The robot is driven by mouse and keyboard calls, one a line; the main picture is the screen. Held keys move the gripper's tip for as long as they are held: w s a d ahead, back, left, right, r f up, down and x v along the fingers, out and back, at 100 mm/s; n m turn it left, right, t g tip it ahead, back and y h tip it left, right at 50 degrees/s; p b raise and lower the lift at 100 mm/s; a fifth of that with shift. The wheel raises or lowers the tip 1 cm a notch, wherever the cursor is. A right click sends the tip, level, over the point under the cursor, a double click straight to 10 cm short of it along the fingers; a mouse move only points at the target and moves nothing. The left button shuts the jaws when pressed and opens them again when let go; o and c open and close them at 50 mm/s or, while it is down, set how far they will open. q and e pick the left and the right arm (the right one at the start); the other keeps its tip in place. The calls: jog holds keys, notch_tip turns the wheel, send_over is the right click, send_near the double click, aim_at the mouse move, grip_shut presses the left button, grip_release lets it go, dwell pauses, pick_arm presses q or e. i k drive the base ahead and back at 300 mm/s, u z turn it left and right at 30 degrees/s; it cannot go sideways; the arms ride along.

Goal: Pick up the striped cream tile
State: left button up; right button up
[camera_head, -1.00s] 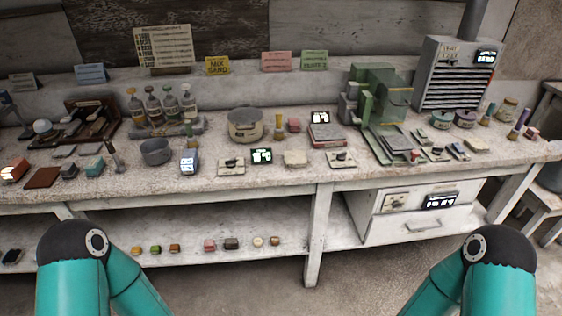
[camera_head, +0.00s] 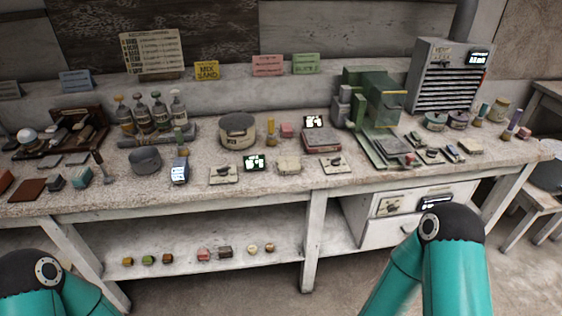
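I cannot make out stripes on any tile at this size, so I cannot tell which piece is the striped cream tile. A cream block (camera_head: 289,165) lies near the front middle of the bench. Another cream block (camera_head: 470,146) lies at the right. Flat cream plates with dark knobs lie near the front edge, one left of middle (camera_head: 223,176) and one right of it (camera_head: 334,166). Only the teal links of my arms show at the bottom; both grippers are out of view.
The long bench (camera_head: 215,196) is crowded. A green machine (camera_head: 380,105), a grey pot (camera_head: 237,131) and bottles (camera_head: 143,112) stand on it. Small blocks sit on the lower shelf (camera_head: 190,275). A grey slatted unit (camera_head: 449,72) stands at the back right.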

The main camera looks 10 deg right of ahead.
aim_at(290, 163)
jog(key=i, duration=0.85)
jog(key=z, duration=0.05)
